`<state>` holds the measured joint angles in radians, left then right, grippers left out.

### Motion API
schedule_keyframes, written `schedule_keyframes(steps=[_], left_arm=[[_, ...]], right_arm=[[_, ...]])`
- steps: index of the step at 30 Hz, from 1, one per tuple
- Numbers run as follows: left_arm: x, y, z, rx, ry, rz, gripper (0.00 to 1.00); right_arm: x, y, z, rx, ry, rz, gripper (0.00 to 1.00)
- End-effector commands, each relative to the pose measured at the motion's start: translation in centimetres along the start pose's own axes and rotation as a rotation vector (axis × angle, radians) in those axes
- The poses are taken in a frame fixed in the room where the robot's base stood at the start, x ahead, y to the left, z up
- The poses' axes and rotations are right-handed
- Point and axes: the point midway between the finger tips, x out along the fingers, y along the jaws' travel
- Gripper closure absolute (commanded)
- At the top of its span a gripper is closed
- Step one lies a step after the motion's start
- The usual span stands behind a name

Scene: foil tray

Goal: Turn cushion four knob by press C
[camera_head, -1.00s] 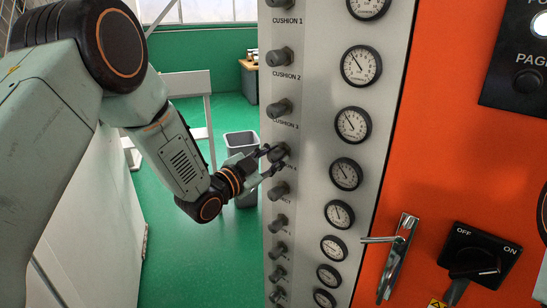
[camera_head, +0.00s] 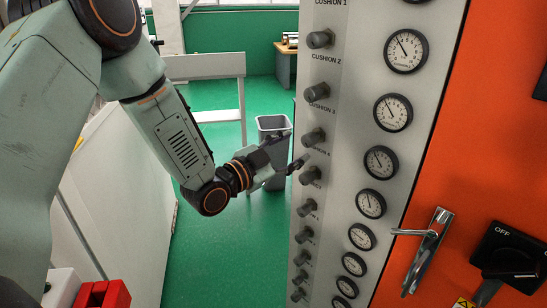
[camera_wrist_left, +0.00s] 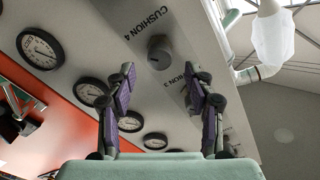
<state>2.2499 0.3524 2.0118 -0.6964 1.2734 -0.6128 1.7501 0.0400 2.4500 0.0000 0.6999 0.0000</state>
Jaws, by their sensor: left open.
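A grey panel (camera_head: 342,120) carries a column of dark round knobs with CUSHION labels. One knob (camera_head: 313,137) sits between the labels CUSHION 3 and CUSHION 4; I cannot tell for sure which label belongs to it. My left gripper (camera_head: 296,150) is open and empty, just left of this knob. In the left wrist view, the same knob (camera_wrist_left: 160,52) shows between and beyond the two fingertips of the gripper (camera_wrist_left: 160,72). Contact with it cannot be seen. Another knob (camera_head: 310,175) is just below. My right gripper is out of view.
Round gauges (camera_head: 381,160) run beside the knobs. A metal handle (camera_head: 428,250) and a black OFF/ON switch (camera_head: 510,262) stick out from the orange cabinet (camera_head: 480,170). A grey bin (camera_head: 273,128) stands on the green floor behind the gripper. A red container (camera_head: 102,294) shows at lower left.

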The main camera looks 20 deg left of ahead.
Motion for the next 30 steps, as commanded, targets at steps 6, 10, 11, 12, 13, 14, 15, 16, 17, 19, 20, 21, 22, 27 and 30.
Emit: schedule_keyframes(steps=[6, 10, 11, 12, 13, 14, 15, 16, 17, 19, 20, 21, 22, 27, 30], left_arm=[[-3.3, -0.1, 0.0, -0.006, -0.001, -0.003, 0.46], [-4.5, -0.1, 0.1, -0.004, -0.004, -0.003, 0.46], [-4.8, -0.1, 0.1, -0.003, -0.003, -0.003, 0.46], [-5.1, -0.1, 0.1, -0.003, -0.003, -0.002, 0.46], [-5.3, -0.1, 0.1, -0.004, -0.003, -0.002, 0.46], [-5.5, -0.1, 0.1, -0.003, -0.003, -0.001, 0.46], [-5.6, -0.1, 0.1, -0.002, -0.003, -0.001, 0.46], [-5.7, 0.0, 0.1, -0.001, -0.002, -0.001, 0.46], [-5.8, 0.0, 0.0, -0.001, -0.001, 0.000, 0.46], [-6.0, 0.0, 0.0, -0.001, -0.001, 0.001, 0.46], [-6.0, 0.0, 0.0, 0.000, -0.001, 0.001, 0.46], [-6.0, 0.0, 0.0, 0.000, -0.001, 0.001, 0.46], [-6.0, 0.0, 0.0, 0.000, -0.001, 0.001, 0.46], [-6.0, 0.0, 0.0, 0.000, -0.001, 0.001, 0.46], [-6.0, 0.0, 0.0, 0.000, -0.001, 0.001, 0.46]], right_arm=[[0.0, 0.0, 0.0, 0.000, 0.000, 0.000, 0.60], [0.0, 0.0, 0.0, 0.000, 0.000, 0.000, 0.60], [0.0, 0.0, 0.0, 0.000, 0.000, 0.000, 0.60], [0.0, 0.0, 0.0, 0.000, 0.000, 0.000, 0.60], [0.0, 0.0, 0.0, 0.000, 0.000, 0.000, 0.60], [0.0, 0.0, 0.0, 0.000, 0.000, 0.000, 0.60], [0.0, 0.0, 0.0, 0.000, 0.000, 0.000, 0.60], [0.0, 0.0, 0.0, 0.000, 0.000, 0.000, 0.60], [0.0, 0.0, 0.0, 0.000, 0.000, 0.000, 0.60], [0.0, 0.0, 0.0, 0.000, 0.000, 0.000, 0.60], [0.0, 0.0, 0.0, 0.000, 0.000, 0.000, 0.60], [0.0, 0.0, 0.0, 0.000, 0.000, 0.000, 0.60], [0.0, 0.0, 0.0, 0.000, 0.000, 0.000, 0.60], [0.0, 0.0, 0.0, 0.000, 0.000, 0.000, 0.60], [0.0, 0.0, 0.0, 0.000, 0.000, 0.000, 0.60]])
